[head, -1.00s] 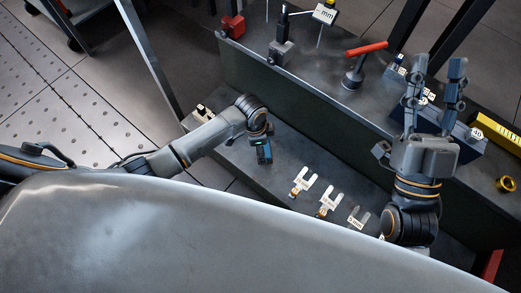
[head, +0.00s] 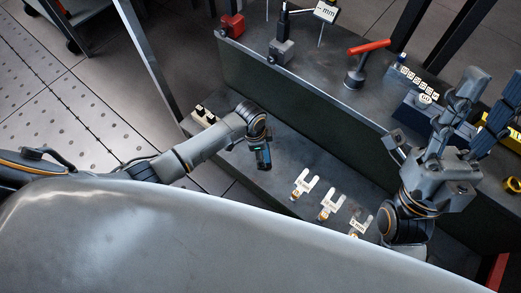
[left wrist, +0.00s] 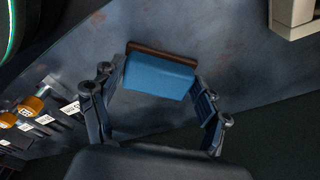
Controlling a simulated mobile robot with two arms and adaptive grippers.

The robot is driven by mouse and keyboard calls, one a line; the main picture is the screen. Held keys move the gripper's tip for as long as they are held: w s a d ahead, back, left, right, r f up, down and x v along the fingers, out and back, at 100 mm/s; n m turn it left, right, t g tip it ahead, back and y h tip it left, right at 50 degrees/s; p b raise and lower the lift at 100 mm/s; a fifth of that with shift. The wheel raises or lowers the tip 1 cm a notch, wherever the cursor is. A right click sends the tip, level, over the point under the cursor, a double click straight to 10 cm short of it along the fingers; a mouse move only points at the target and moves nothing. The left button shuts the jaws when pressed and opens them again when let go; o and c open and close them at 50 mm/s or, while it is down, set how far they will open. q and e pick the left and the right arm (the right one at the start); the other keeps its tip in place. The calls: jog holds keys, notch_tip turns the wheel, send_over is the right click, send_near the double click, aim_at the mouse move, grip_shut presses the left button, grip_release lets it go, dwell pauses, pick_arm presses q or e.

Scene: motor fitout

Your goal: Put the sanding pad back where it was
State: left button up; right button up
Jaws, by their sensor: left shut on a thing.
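The sanding pad is a blue block with a brown face (left wrist: 158,78). It sits between the two fingers of my left gripper (left wrist: 155,100) in the left wrist view. In the head view my left gripper (head: 263,157) is shut on the pad and hangs over the lower grey shelf (head: 285,165). Most of the pad is hidden there by the gripper. I cannot tell whether the pad touches the shelf. My right gripper (head: 492,92) is at the right above the upper bench, its fingers spread and nothing visible between them.
Several forked plates with labels (head: 328,204) lie on the lower shelf right of my left gripper. A pale block (head: 203,116) stands at the shelf's left end. The upper bench holds a red-handled tool (head: 357,66) and a numbered block (head: 415,82).

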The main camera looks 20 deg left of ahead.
pick_arm(q)
jog(key=o, duration=1)
